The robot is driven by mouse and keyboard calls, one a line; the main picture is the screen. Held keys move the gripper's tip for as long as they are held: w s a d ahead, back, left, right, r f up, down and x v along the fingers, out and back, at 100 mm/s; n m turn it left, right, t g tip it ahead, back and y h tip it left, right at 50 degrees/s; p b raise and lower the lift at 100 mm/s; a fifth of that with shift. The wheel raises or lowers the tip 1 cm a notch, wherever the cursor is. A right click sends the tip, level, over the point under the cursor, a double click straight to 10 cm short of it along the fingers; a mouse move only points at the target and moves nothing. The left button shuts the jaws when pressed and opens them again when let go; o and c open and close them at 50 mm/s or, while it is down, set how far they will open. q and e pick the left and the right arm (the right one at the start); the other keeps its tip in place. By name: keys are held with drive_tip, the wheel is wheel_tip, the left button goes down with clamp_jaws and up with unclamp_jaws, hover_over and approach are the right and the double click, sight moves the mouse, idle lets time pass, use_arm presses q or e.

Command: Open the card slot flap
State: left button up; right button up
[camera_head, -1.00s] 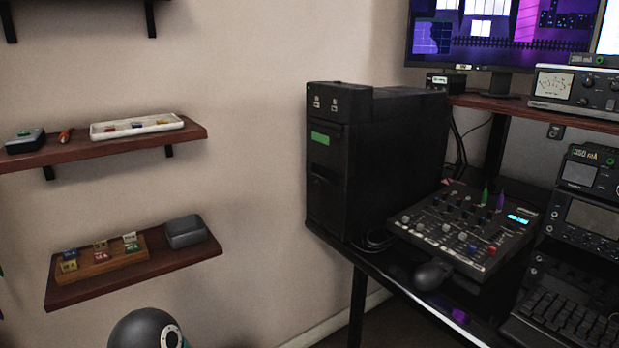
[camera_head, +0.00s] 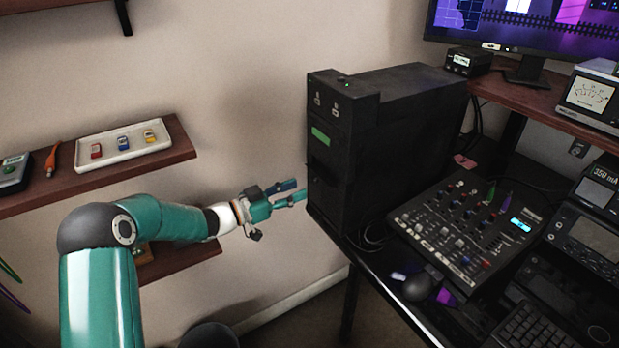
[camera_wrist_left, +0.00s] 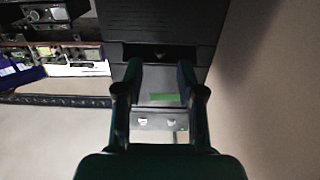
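A black tower case (camera_head: 415,115) stands at the left end of the desk. Its front has a green label (camera_head: 320,136) and two small fittings above it; the label also shows in the left wrist view (camera_wrist_left: 165,97). A dark recessed panel (camera_head: 317,168), which may be the card slot flap, is below the label; I cannot tell its exact state. My left gripper (camera_head: 299,191) is just in front of the case's front, pointing at it, fingers apart and empty. In the wrist view the gripper (camera_wrist_left: 159,66) has its open fingers on either side of the recess and label. My right gripper is not in view.
A mixer (camera_head: 470,230) and a mouse (camera_head: 423,283) are on the desk (camera_head: 385,300) right of the case. Wall shelves (camera_head: 185,145) are close to my left arm, holding a white tray (camera_head: 122,142). Bare wall lies between shelves and case.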

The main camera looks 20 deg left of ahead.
use_arm(q)
drive_tip(key=x, duration=0.5)
clamp_jaws()
